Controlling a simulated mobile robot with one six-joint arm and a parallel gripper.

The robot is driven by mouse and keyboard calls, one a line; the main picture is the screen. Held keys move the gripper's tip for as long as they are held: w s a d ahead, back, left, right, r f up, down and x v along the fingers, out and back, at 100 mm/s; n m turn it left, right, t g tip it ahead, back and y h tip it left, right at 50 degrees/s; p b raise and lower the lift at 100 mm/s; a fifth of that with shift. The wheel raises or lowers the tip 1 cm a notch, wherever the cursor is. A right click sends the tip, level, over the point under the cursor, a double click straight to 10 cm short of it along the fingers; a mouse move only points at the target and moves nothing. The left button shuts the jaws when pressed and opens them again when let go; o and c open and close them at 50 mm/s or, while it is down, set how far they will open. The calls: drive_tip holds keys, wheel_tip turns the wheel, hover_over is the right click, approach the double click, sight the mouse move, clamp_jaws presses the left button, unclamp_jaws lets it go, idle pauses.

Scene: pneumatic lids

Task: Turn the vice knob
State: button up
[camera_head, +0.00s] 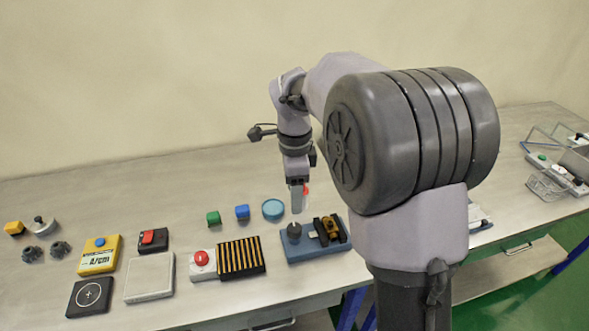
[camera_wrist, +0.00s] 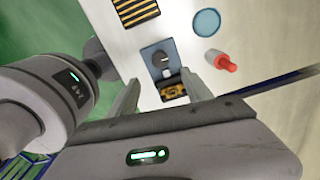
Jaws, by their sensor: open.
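The vice (camera_head: 306,252) has a blue base, a dark round knob (camera_head: 294,231) at its left end and a black-and-brass part (camera_head: 329,228) at its right. My gripper (camera_head: 298,206) points down above the knob, apart from it as far as I can tell. In the wrist view, my gripper (camera_wrist: 160,78) is open and empty, with one finger to each side of the vice. The vice base (camera_wrist: 151,48) lies beyond the fingers, and the knob (camera_wrist: 161,60) shows between and a little past the fingertips. The brass part shows nearer the palm.
A striped black-and-orange block (camera_head: 241,257) and a red button box (camera_head: 202,265) stand left of the vice. A blue disc (camera_head: 273,209) lies behind it. Bare table lies behind the small cubes.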

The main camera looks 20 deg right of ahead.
wheel_tip(320, 180, up, 5)
drive_tip(key=shift+r+p, duration=0.1)
drive_tip(key=shift+p, duration=0.45)
drive_tip(key=shift+s, duration=0.1)
drive_tip(key=s+a+f+n+t+y+b, duration=0.1)
drive_tip(key=s+a+n+t+b, duration=0.1)
drive_tip(key=s+n, duration=0.5)
drive_tip(key=s+a+f+n+t+y+b, duration=0.1)
drive_tip(key=s+n+t+b, duration=0.2)
drive_tip(key=s+n, duration=0.5)
drive_tip(key=s+b, duration=0.1)
drive_tip(key=s, duration=0.8)
drive_tip(key=shift+s+a+t+b, duration=0.35)
drive_tip(key=shift+t+b, duration=0.05)
